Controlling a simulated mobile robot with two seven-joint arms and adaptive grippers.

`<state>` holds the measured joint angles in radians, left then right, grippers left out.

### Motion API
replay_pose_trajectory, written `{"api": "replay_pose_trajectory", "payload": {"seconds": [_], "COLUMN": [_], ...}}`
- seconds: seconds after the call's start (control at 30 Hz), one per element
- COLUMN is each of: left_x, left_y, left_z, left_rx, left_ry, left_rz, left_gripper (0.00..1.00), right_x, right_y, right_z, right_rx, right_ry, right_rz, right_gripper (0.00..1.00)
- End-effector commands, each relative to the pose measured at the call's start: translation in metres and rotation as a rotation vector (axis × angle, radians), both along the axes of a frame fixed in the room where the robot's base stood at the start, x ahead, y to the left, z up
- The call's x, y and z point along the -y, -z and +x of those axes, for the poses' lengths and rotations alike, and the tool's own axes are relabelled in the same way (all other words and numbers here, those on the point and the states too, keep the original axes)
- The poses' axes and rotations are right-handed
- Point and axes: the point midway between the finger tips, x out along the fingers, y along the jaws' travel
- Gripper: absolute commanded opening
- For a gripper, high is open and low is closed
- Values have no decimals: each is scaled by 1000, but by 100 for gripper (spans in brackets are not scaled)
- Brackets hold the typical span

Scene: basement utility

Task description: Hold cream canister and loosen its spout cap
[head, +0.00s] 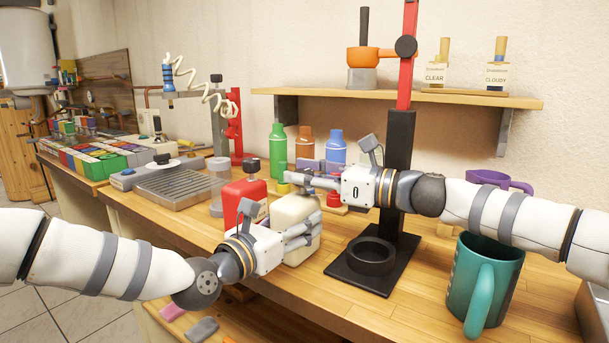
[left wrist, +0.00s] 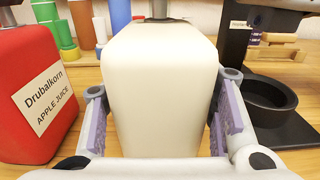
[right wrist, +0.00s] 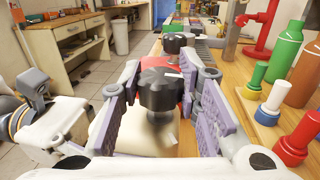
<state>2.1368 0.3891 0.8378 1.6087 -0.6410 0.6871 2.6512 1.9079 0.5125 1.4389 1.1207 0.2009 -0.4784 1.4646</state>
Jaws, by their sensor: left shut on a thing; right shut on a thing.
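The cream canister (head: 294,212) stands on the wooden bench in the head view. My left gripper (head: 302,232) is shut on its body, and the left wrist view shows one finger against each side of the canister (left wrist: 160,85). My right gripper (head: 292,182) is over the canister's top. In the right wrist view a black ridged spout cap (right wrist: 160,88) with a white mark sits between its fingers, and the gripper is shut on it. The cap is hidden by the gripper in the head view. The canister looks upright.
A red canister (head: 243,196) labelled apple juice stands close to the left of the cream one. A black stand with a ring (head: 371,254) is to its right, and a teal mug (head: 484,278) is farther right. Green, brown and blue bottles (head: 335,148) stand behind.

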Motion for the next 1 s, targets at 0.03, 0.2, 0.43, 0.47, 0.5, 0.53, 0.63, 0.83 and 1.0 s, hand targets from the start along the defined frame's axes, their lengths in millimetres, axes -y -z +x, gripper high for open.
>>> {"api": "replay_pose_trajectory", "payload": {"seconds": [0.03, 0.2, 0.43, 0.47, 0.5, 0.53, 0.63, 0.83, 1.0], "left_x": [3, 3, 3, 4, 4, 4, 4, 4, 3], "left_y": [0, 0, 0, 0, 0, 0, 0, 0, 0], "left_z": [-1, -2, -2, -2, -2, -2, -2, -2, -2], "left_rx": [3, 3, 4, 4, 4, 4, 4, 3, 3], "left_ry": [6, 7, 9, 9, 9, 9, 9, 9, 9], "left_rz": [2, 2, 2, 2, 2, 2, 2, 2, 2], "left_gripper": [5, 5, 5, 5, 5, 5, 5, 5, 5], "right_x": [1, 1, 1, 1, 1, 1, 1, 1, 1], "right_y": [3, 4, 5, 5, 4, 4, 4, 3, 4], "right_z": [3, 3, 2, 2, 2, 2, 1, 1, 1], "right_rx": [-2, -7, -5, -5, -4, -4, -2, -1, -2], "right_ry": [-19, -103, -166, -171, -176, -178, -184, -186, -186], "right_rz": [-4, -3, -5, -5, -5, -5, -4, -5, -6], "right_gripper": [3, 3, 3, 3, 3, 3, 3, 3, 40]}}
